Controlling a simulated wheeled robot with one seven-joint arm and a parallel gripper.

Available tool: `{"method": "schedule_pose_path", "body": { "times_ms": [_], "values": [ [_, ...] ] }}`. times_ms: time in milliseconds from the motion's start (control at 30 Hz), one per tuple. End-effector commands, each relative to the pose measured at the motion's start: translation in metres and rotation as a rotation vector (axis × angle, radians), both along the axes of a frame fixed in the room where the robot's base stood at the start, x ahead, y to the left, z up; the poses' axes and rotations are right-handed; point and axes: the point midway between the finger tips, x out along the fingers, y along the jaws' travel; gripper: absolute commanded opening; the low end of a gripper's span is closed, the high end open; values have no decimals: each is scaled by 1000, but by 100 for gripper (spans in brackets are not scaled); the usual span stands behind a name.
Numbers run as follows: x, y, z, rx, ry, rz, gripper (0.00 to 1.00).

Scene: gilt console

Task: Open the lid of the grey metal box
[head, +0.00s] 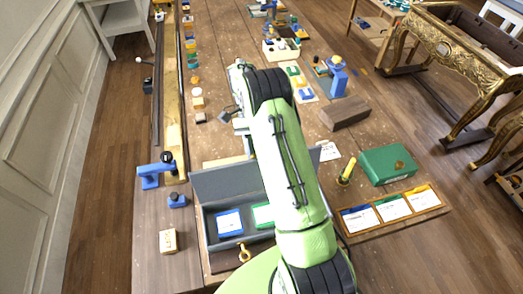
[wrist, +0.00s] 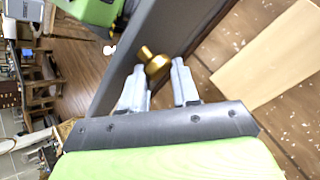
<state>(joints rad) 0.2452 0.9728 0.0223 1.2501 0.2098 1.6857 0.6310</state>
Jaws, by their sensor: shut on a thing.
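The grey metal box (head: 222,243) stands on the near part of the wooden bench, partly behind my arm. Its lid (head: 221,181) is raised at the far side, so the inside shows. A blue-edged card (head: 229,222) and a green-edged card (head: 262,215) lie in it. In the wrist view, a gold knob (wrist: 155,63) sits on the dark grey lid panel (wrist: 172,30). My gripper (wrist: 157,68) has its two fingertips on either side of the knob and is shut on it. In the head view, my arm hides the fingers and the knob.
A blue tool (head: 152,171) and a wooden block (head: 168,241) are left of the box. A green case (head: 388,165), a yellow-and-black tool (head: 347,172) and a framed card tray (head: 392,207) are to the right. A brown block (head: 345,113) lies farther back.

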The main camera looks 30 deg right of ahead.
Motion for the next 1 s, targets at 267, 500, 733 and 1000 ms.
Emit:
{"method": "schedule_pose_path", "body": {
  "times_ms": [267, 500, 733, 1000],
  "values": [
    [3, 5, -8, 29, 69, 14, 0],
    [3, 5, -9, 30, 76, 13, 0],
    [3, 4, -9, 29, 76, 12, 41],
    [2, 3, -7, 28, 80, 7, 57]
  ]
}}
